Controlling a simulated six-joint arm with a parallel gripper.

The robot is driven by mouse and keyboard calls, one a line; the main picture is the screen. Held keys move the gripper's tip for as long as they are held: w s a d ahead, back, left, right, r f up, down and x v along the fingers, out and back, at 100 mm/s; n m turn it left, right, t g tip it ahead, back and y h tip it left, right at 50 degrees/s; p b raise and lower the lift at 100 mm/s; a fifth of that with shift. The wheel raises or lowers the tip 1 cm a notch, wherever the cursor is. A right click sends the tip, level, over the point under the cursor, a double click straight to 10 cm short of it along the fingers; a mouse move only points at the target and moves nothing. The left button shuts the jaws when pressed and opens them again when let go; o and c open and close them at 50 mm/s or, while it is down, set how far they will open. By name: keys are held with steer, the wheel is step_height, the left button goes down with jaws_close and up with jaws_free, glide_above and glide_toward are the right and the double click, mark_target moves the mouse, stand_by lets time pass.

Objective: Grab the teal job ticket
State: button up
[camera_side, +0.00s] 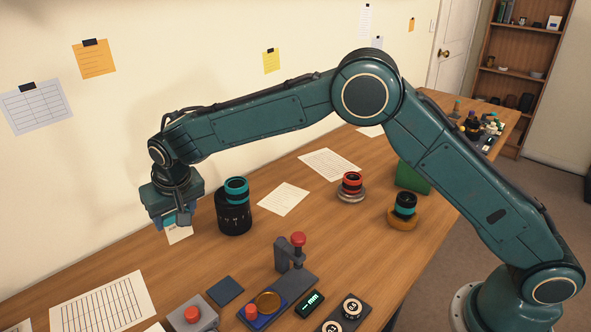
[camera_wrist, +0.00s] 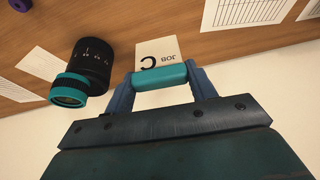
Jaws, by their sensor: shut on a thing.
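The teal job ticket (camera_wrist: 157,54) is a white card marked "JOB" and "C", with a thick teal grip bar along one edge. In the wrist view the two blue fingers of my gripper (camera_wrist: 161,78) close on the two ends of that bar. In the side view the ticket (camera_side: 179,235) shows as a pale card below my gripper (camera_side: 171,218), at the left end of the arm. The fingers partly hide its teal bar there. I cannot tell whether the card's lower edge touches the table.
A black lens barrel with a teal ring (camera_side: 234,212) stands just right of my gripper, and also shows in the wrist view (camera_wrist: 90,68). Paper sheets (camera_side: 100,302) lie on the wooden table. A press with a red knob (camera_side: 298,240) stands in front. The wall is close behind.

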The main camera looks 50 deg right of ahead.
step_height(320, 180, up, 9)
steer(key=shift+f, duration=0.15)
stand_by(0.7)
